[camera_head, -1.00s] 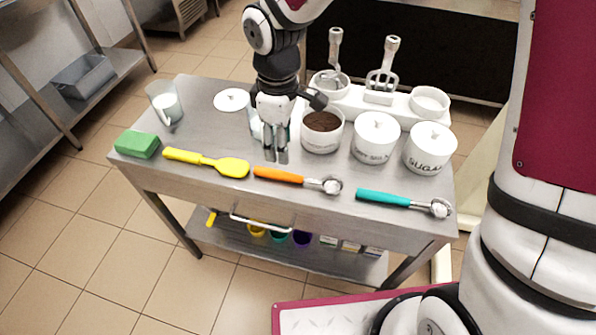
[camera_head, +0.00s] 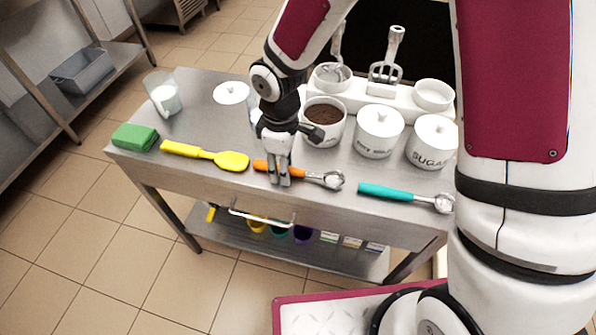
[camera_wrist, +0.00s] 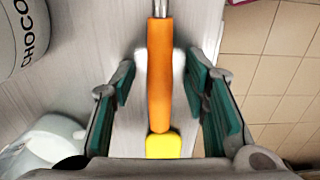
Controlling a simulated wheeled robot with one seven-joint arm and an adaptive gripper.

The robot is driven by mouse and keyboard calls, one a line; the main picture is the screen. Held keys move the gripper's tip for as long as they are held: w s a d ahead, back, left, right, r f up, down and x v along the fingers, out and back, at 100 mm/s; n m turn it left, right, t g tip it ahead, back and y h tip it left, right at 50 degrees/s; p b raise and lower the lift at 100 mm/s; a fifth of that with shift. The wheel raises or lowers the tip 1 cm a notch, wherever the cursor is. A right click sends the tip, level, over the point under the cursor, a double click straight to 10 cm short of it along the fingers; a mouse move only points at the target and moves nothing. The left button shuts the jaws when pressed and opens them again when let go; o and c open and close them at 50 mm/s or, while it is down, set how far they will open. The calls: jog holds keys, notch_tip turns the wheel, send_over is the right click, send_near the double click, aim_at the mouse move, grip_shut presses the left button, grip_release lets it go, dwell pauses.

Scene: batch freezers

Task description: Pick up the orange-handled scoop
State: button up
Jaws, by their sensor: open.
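The orange-handled scoop (camera_head: 298,172) lies on the steel table near its front edge, its metal bowl toward the right. My gripper (camera_head: 280,178) is over the handle, fingers pointing down. In the wrist view the orange handle (camera_wrist: 159,75) runs lengthwise between the two green-padded fingers of my gripper (camera_wrist: 160,100). The fingers are apart, with a gap on each side of the handle. In the head view the fingers hide part of the handle.
A yellow spatula (camera_head: 230,160) lies just left of the scoop, and a teal-handled scoop (camera_head: 400,193) lies to the right. Behind stand an open container of brown powder (camera_head: 324,113) and lidded white canisters (camera_head: 378,132). A green sponge (camera_head: 135,137) is at the left end.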

grip_shut()
jog(key=shift+r, duration=0.1)
